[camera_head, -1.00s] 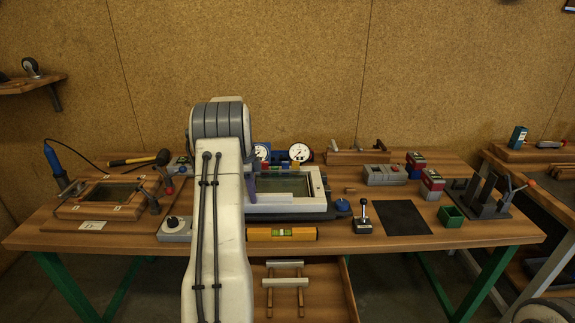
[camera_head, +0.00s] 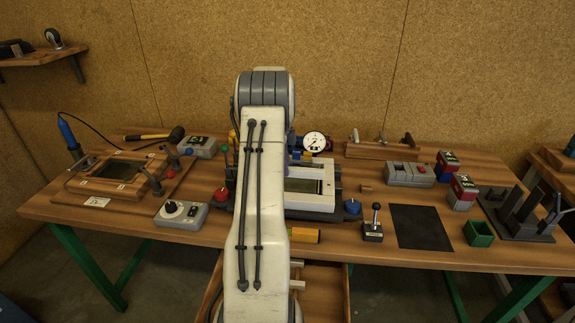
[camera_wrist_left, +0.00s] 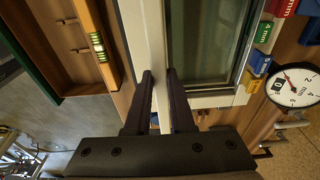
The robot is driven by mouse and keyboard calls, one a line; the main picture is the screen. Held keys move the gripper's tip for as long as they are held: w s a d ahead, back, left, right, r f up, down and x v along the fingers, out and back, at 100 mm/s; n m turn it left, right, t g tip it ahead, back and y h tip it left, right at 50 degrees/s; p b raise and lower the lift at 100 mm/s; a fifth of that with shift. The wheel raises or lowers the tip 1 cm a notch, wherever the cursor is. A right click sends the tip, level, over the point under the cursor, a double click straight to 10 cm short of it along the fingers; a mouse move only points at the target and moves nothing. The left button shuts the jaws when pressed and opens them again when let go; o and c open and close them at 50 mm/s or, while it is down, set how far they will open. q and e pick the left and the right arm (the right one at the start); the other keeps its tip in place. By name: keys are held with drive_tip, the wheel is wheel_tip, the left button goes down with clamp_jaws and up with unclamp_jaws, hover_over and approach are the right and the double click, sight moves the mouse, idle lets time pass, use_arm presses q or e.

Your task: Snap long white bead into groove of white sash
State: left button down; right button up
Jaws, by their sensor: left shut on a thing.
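The white sash (camera_head: 310,206) with its glass lies on the bench, its left part hidden behind my left arm. In the left wrist view the sash (camera_wrist_left: 222,101) has dark glass (camera_wrist_left: 192,45) inside its frame. My left gripper (camera_wrist_left: 159,75) is over the sash's side, its two dark fingers shut on a narrow white strip, which looks like the long white bead (camera_wrist_left: 150,42). The strip lies along the sash edge; I cannot tell whether it sits in the groove. In the head view the fingers are hidden behind the arm. My right gripper is not in view.
A dial gauge (camera_head: 314,142) and coloured blocks (camera_wrist_left: 262,62) stand by the sash. A yellow level (camera_head: 305,236) lies at the front edge, above an open drawer. A blue knob (camera_head: 352,206) and a joystick box (camera_head: 373,229) stand to the right. A black mat (camera_head: 420,228) is bare.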

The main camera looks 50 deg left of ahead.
use_arm(q)
drive_tip(key=shift+s+a, duration=0.1)
drive_tip(key=shift+f+b, duration=1.65)
drive_tip(key=shift+f, duration=1.25)
drive_tip(key=shift+p, duration=0.55)
drive_tip(key=shift+f+b, duration=0.35)
drive_tip(key=shift+f, duration=0.2)
drive_tip(key=shift+r+p, duration=0.25)
drive_tip(key=shift+p, duration=0.1)
drive_tip(key=shift+p, duration=0.35)
idle(1.1)
drive_tip(key=shift+f, duration=0.25)
drive_tip(key=shift+r+p, duration=0.25)
drive_tip(key=shift+p, duration=0.05)
idle(1.6)
